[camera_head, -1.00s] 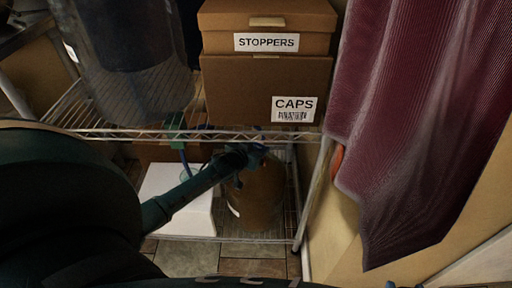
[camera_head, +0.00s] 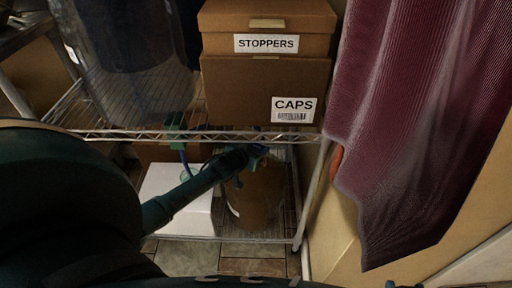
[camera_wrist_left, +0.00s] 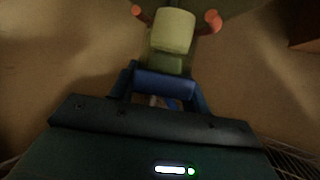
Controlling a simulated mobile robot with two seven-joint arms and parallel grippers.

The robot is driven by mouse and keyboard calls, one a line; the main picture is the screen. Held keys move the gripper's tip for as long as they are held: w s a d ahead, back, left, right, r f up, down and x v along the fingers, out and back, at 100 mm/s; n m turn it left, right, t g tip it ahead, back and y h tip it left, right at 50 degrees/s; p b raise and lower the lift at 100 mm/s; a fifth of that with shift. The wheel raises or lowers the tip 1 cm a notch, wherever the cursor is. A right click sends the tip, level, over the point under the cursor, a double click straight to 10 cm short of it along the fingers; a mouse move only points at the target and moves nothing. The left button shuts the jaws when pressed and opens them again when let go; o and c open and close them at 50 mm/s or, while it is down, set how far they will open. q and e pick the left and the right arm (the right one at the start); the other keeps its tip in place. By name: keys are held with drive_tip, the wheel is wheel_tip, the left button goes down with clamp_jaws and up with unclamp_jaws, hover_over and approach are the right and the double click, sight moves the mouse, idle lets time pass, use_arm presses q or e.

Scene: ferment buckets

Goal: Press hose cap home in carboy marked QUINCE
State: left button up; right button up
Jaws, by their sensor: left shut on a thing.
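A brown carboy (camera_head: 262,200) stands on the lower wire shelf. A pale label shows on its left side, but no lettering is readable. My left gripper (camera_head: 257,157) reaches in from the left, at the carboy's top under the upper shelf. In the left wrist view its blue fingers (camera_wrist_left: 165,85) are shut on a pale yellow-green hose cap (camera_wrist_left: 172,30) with orange-pink stubs on both sides. I cannot tell how the cap sits against the carboy's mouth. Small blue tips at the bottom edge of the head view seem to be my right gripper (camera_head: 392,284), mostly cut off.
The upper wire shelf (camera_head: 225,135) bears cardboard boxes marked STOPPERS (camera_head: 266,20) and CAPS (camera_head: 250,95), and a clear vessel (camera_head: 135,70). A white box (camera_head: 190,212) stands left of the carboy. A maroon cloth (camera_head: 410,120) hangs at the right.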

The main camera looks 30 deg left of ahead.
use_arm(q)
drive_tip(key=shift+s+f, duration=0.1)
drive_tip(key=shift+s, duration=0.05)
use_arm(e)
drive_tip(key=shift+r, duration=0.2)
use_arm(q)
drive_tip(key=o, duration=1.1)
drive_tip(key=shift+r+p, duration=0.25)
drive_tip(key=shift+p, duration=0.05)
drive_tip(key=shift+p+v, duration=2.3)
drive_tip(key=shift+v, duration=4.15)
use_arm(e)
drive_tip(key=shift+m, duration=0.6)
drive_tip(key=shift+s+d+r, duration=0.1)
drive_tip(key=shift+d+r, duration=0.1)
drive_tip(key=shift+r, duration=0.65)
drive_tip(key=shift+s+d+r, duration=0.15)
drive_tip(key=shift+d+r, duration=0.05)
drive_tip(key=shift+r, duration=0.65)
drive_tip(key=shift+s+d+r, duration=0.1)
drive_tip(key=shift+d+r, duration=0.1)
drive_tip(key=shift+r, duration=0.65)
drive_tip(key=shift+r+t, duration=0.1)
drive_tip(key=shift+t, duration=0.2)
